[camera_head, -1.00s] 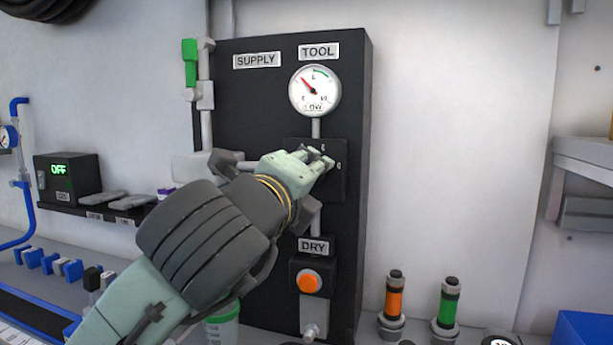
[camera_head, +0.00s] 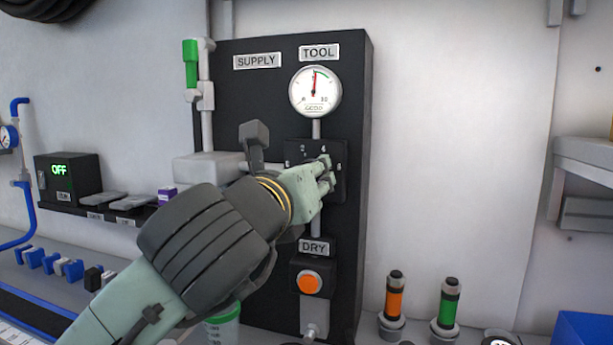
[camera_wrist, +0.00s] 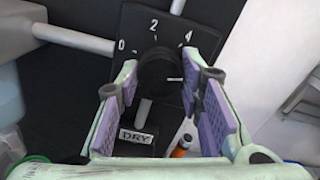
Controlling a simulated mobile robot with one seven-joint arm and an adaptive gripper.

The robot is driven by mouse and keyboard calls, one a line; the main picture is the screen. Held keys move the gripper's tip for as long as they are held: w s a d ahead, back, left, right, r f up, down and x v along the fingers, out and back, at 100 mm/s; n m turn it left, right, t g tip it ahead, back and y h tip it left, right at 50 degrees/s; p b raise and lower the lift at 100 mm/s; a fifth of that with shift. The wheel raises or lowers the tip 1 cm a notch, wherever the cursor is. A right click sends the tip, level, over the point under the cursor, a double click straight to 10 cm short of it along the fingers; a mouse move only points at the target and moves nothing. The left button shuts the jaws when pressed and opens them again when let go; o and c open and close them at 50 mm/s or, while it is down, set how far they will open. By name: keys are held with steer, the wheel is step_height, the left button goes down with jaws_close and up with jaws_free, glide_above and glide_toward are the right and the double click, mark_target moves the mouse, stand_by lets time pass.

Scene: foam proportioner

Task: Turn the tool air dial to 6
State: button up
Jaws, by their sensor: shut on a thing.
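The tool air dial is a black round knob (camera_wrist: 158,72) on a dark square plate (camera_head: 299,152) below the TOOL gauge. In the wrist view the white numbers 0, 2 and 4 show around it; no 6 can be made out there. My gripper (camera_head: 325,174) is shut on the knob, with a purple-padded finger on each side in the wrist view (camera_wrist: 160,70). In the head view my fingers hide the knob.
An orange button (camera_head: 309,282) sits under the DRY label (camera_head: 314,247), below my gripper. A green-handled valve (camera_head: 191,64) and grey pipes are at the panel's left. Orange (camera_head: 394,297) and green (camera_head: 447,302) cylinders stand at right. The wall right of the panel is clear.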

steer(key=shift+m, duration=0.3)
steer(key=o, duration=1.2)
steer(key=shift+c, duration=0.2)
steer(key=v, duration=1.2)
steer(key=shift+r, duration=0.15)
